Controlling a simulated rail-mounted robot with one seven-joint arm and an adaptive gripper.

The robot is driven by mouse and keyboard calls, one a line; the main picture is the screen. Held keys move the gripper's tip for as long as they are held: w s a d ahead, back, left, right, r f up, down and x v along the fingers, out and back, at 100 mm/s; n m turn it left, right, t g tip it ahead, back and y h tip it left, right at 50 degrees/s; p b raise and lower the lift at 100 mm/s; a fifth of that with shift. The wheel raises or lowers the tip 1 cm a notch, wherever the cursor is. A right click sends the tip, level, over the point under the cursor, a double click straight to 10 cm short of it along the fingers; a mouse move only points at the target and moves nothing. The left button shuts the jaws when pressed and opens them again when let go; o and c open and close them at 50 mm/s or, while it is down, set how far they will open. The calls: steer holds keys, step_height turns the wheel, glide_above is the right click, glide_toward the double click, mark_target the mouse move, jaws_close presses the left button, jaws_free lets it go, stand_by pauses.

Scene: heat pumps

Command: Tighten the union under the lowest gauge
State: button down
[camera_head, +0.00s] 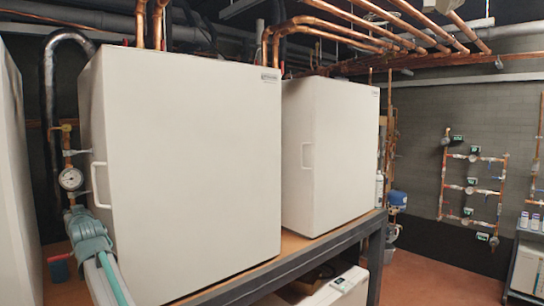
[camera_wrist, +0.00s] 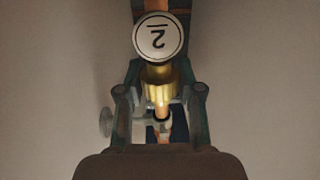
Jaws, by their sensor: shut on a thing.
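A round white dial gauge (camera_head: 70,179) sits on a vertical copper pipe beside the left white cabinet. My gripper (camera_head: 80,212) is on that pipe just below the gauge and hides the fitting there. In the wrist view, my gripper (camera_wrist: 160,95) has one finger on each side of a brass ribbed union (camera_wrist: 159,88) and is shut on it. A round white disc (camera_wrist: 161,37) marked with an upside-down 2 is above the union in that view. Copper pipe shows beyond the fingers.
The large white cabinet (camera_head: 190,170) with a handle stands close to the right of my gripper, and another white cabinet edge (camera_head: 15,180) is at the left. Several gauges and valves (camera_head: 472,190) are on the far right wall. Copper pipes (camera_head: 400,25) run overhead.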

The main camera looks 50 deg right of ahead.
steer(key=shift+m+h, duration=0.3)
steer(key=shift+h, duration=0.1)
steer(key=shift+f+b, duration=0.15)
steer(key=shift+b, duration=0.15)
steer(key=shift+m+h+b, duration=0.8)
steer(key=shift+h+b, duration=0.6)
steer(key=shift+b, duration=2.2)
steer(key=shift+m+g+h+b, duration=0.6)
steer(key=shift+m+h+b, duration=0.45)
steer(key=shift+b, duration=2.2)
steer(key=c, duration=0.7)
jaws_free()
steer(key=shift+s+r+n+t+y+p, duration=0.1)
steer(key=shift+r+n+t+y+p, duration=0.2)
steer(key=shift+n+y+p, duration=0.85)
steer(key=n+y+p, duration=0.1)
steer(key=y+p, duration=0.1)
steer(key=p, duration=0.7)
steer(key=shift+t+y, duration=0.3)
